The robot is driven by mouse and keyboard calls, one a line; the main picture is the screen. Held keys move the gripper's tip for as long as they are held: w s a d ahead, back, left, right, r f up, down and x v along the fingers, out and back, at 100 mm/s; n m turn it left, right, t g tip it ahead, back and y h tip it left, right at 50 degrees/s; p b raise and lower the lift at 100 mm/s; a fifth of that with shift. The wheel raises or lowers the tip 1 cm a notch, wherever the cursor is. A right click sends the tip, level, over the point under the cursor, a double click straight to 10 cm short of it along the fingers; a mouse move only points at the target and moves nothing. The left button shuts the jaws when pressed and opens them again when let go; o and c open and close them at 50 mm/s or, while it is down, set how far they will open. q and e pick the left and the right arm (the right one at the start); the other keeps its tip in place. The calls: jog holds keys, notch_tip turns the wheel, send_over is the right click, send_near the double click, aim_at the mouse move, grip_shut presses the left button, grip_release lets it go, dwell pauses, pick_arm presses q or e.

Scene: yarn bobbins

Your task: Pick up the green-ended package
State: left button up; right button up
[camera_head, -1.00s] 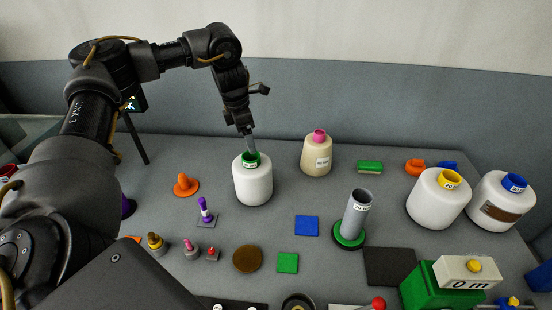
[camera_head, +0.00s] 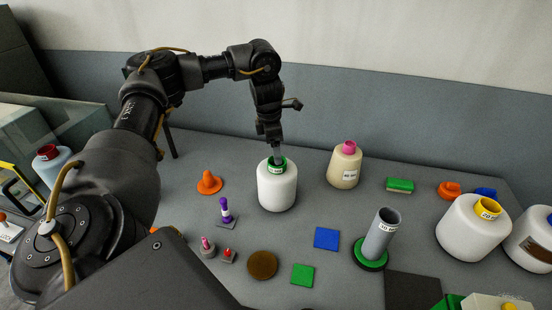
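The green-ended package (camera_head: 277,188) is a white yarn bobbin with a green ring at its top, standing upright on the grey table left of centre. My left gripper (camera_head: 276,158) points down from above, with its fingertips at the green top opening. The fingers are small and partly hidden by the rim, so I cannot tell whether they are spread inside it or closed on its wall. My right gripper is not in view.
A beige bobbin with a pink top (camera_head: 344,167) stands to the right. An orange cone (camera_head: 209,183) is to the left. A grey tube on a green base (camera_head: 381,236) stands front right. White bobbins with yellow (camera_head: 471,232) and blue (camera_head: 529,242) tops are far right.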

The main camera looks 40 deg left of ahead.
aim_at(277, 181)
pick_arm(q)
jog(key=f, duration=0.5)
jog(key=shift+w+d+f, duration=0.1)
jog(key=shift+w+f, duration=0.05)
jog(key=shift+w, duration=0.05)
grip_shut()
dwell(0.4)
